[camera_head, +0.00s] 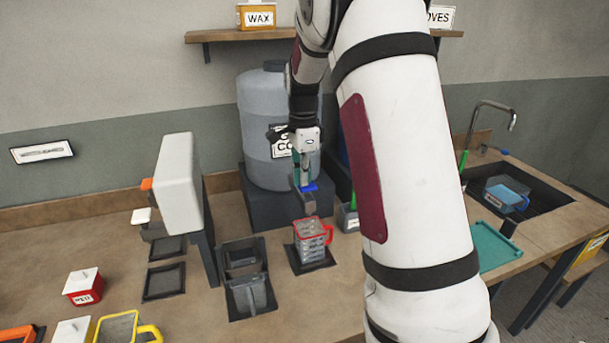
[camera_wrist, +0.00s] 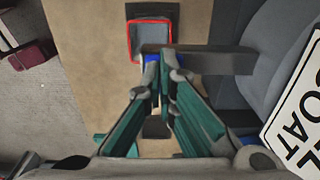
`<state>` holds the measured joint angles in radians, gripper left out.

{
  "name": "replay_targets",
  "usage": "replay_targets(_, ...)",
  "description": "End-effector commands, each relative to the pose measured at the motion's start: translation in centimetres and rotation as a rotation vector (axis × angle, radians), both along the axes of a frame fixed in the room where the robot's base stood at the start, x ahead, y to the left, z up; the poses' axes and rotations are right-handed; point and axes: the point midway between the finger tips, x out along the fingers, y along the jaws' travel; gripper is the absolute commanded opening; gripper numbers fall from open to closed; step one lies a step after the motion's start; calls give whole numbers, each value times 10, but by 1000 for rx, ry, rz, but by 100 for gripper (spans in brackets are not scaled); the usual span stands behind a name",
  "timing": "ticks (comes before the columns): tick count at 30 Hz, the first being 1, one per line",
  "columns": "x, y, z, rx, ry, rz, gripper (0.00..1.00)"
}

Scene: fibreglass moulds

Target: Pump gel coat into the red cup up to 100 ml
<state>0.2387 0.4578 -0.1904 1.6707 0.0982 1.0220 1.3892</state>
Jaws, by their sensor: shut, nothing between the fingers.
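The red cup (camera_head: 312,243), clear with a red rim and handle, stands upright on a dark square pad below the spout. In the wrist view its red rim (camera_wrist: 131,42) shows beyond my fingertips. The grey gel coat drum (camera_head: 258,115) stands behind it on a dark block, its label partly hidden by my arm. A grey spout (camera_head: 307,204) with a blue part (camera_head: 309,187) sticks out over the cup. My gripper (camera_head: 303,181) is shut and empty, its fingertips (camera_wrist: 160,72) at the blue part; I cannot tell whether they touch it. The cup's fill level is unclear.
Grey containers (camera_head: 245,285) stand left of the cup, near a white upright unit (camera_head: 178,185). A yellow-handled cup (camera_head: 118,328) and red-labelled box (camera_head: 83,287) are front left. A teal tray (camera_head: 493,247) and sink (camera_head: 510,190) lie right. A shelf (camera_head: 240,35) hangs above.

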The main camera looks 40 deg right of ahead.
Motion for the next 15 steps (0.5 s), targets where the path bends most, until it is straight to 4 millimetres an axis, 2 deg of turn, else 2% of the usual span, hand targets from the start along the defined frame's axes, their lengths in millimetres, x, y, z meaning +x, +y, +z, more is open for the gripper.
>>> replay_targets(10, 0, 0, -3, 0, 1, 0, 0)
replay_targets(15, 1, 0, -27, 2, 4, 0, 0)
